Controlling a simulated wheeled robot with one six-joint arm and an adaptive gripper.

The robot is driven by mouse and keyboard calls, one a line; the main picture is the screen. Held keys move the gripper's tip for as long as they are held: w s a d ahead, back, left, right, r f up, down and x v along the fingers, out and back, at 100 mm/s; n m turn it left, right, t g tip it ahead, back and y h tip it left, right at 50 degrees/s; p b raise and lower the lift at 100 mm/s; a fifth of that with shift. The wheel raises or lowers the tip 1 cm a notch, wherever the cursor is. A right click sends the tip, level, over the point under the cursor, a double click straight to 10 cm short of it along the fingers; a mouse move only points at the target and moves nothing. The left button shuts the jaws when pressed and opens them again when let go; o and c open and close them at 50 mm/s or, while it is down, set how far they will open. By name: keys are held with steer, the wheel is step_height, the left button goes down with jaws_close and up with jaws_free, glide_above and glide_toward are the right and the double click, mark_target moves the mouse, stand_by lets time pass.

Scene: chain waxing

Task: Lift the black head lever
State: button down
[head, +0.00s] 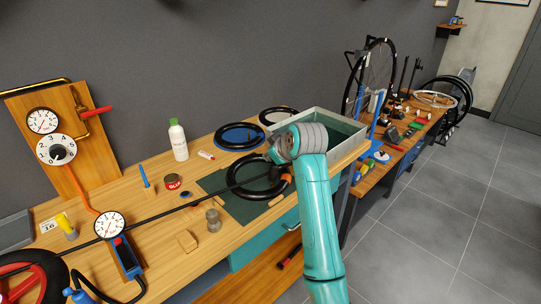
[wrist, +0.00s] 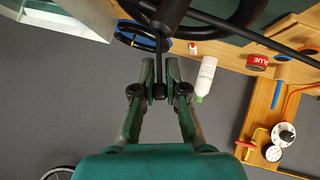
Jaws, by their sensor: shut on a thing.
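In the wrist view the black head lever (wrist: 159,62) is a thin dark bar running down from a thick black cylinder (wrist: 172,14), with a small knob at its end. My gripper (wrist: 160,72) has its two fingers on either side of this lever, shut on it. In the head view my gripper (head: 276,160) is over the right part of the green mat (head: 238,211), beside a black tyre ring (head: 233,180). The arm and wrist cover most of the fingers and the lever there. A long thin black bar or hose (head: 160,214) runs across the bench towards the gripper.
A grey bin (head: 335,122) stands just behind my wrist. A white bottle (head: 178,140), a red glue tin (head: 172,182), a glass jar (head: 213,220) and a gauge (head: 109,225) stand on the wooden bench (head: 160,265).

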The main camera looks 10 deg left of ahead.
stand_by(0.4)
steer(key=c, duration=1.2)
jaws_free()
steer(key=v, duration=1.2)
